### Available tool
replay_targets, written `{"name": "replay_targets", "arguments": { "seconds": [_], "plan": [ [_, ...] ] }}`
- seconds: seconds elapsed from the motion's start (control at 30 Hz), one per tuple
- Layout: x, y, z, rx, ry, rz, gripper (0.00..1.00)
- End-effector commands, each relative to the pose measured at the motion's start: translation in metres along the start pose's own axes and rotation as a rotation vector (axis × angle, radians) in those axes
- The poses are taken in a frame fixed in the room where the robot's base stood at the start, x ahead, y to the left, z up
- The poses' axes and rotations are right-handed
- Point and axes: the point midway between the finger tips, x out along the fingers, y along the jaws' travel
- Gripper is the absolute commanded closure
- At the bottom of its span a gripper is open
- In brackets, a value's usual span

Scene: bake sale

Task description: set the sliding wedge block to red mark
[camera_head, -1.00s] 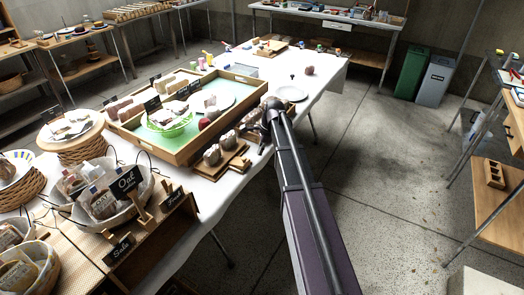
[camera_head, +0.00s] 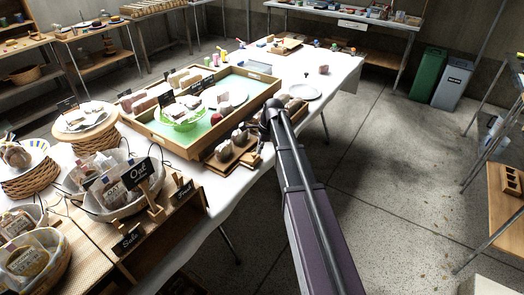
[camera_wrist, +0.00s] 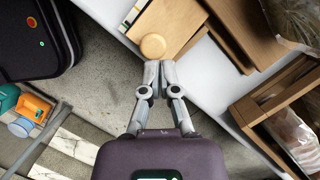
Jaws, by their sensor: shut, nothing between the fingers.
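I cannot make out the sliding wedge block or a red mark for certain in either view. In the wrist view my gripper (camera_wrist: 159,65) is shut and empty. A round wooden knob (camera_wrist: 153,45) shows just beyond its fingertips, in front of a wooden board (camera_wrist: 168,18); whether they touch is unclear. A stepped wooden piece (camera_wrist: 245,32) is to the right of the fingertips. In the head view my arm hides the gripper at the table's right edge, beside small wooden stands with bread (camera_head: 224,150).
A large wooden tray (camera_head: 183,147) with a green base fills the middle of the white-covered table (camera_head: 225,198). A white plate (camera_head: 304,92) lies beyond my arm.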

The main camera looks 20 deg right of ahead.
Motion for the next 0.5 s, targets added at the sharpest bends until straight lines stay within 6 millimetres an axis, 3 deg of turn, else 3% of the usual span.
{"name": "replay_targets", "arguments": {
  "seconds": [0.2, 0.5],
  "plan": [
    [0.007, -0.027, 0.025, -0.003, -0.003, 0.000, 1.00],
    [0.008, -0.028, 0.028, -0.001, -0.004, -0.001, 1.00]
  ]
}}
